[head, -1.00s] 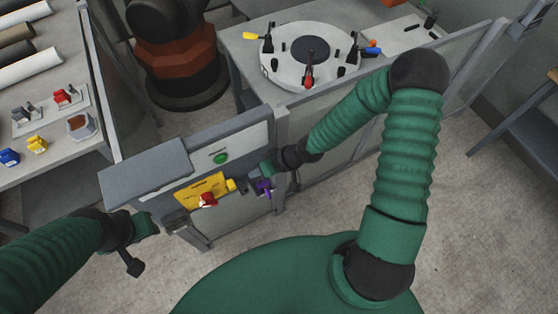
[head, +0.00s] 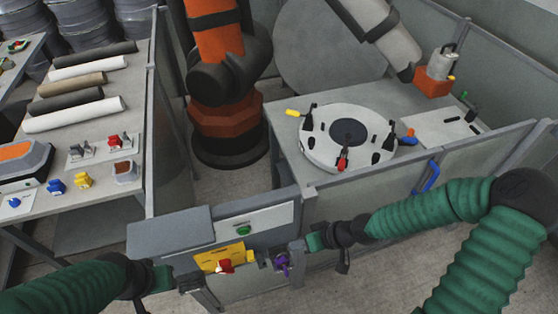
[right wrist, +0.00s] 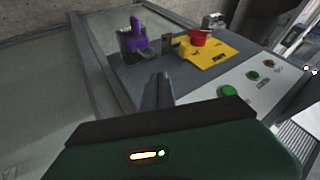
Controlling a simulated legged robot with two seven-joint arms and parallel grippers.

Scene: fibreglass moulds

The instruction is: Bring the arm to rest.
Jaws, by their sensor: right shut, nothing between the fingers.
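My right gripper (head: 302,244) comes in from the right at the fence post beside the control panel, up and right of the purple device (head: 281,262). In the right wrist view its fingers (right wrist: 157,92) are together with nothing between them, and the purple device (right wrist: 134,40) shows apart beyond them. My left gripper (head: 172,279) is at the lower left, in front of the panel's left end; its fingers are too unclear to tell open from shut.
The panel carries a green button (head: 242,230) and a yellow plate (head: 212,260) with a red knob (head: 225,266). Behind the fence are a round white mould (head: 316,146) on a table and an orange robot arm (head: 218,44). A side table (head: 100,201) holds rolls and small parts at left.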

